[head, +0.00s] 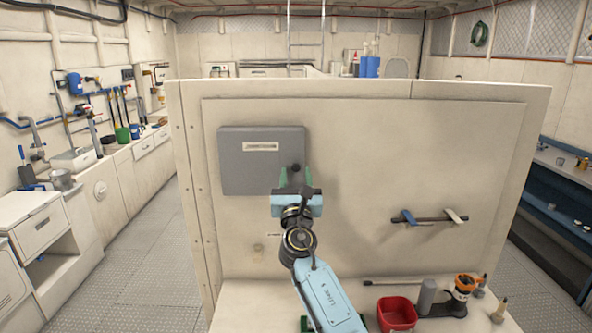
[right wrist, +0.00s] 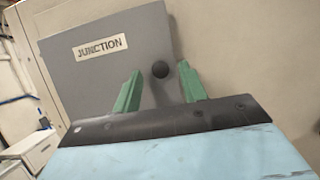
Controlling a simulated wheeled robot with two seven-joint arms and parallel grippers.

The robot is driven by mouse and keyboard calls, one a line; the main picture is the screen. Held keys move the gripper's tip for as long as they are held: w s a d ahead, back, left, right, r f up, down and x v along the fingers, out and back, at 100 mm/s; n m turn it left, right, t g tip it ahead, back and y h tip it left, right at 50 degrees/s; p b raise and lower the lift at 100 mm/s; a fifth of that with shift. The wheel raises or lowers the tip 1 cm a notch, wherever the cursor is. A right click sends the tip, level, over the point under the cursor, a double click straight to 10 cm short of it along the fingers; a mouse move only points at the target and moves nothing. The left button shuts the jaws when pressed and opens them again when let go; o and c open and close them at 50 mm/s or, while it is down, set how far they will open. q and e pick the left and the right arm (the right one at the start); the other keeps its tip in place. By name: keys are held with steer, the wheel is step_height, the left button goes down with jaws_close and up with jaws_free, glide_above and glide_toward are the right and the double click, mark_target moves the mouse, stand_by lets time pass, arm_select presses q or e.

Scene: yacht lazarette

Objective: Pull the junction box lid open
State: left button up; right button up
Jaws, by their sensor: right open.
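The junction box (head: 240,172) is a grey box on the upright cream panel, and its lid looks shut. A pale label on the lid reads JUNCTION in the right wrist view (right wrist: 101,47). A round black knob (head: 296,168) sits near the lid's lower right corner; it also shows in the right wrist view (right wrist: 160,69). My right gripper (head: 296,176) is open in front of the lid's lower right. Its green fingers (right wrist: 160,88) stand one to each side of the knob in the wrist view, with no contact visible. My left gripper is not in view.
On the panel's right side is a dark bar with blue and cream handles (head: 428,218). Below, a ledge holds a red container (head: 397,314), a grey cylinder (head: 427,297) and an orange-topped item (head: 464,287). The panel in front of the box is otherwise clear.

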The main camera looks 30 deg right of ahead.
steer(key=shift+x, duration=1.05)
jaws_close()
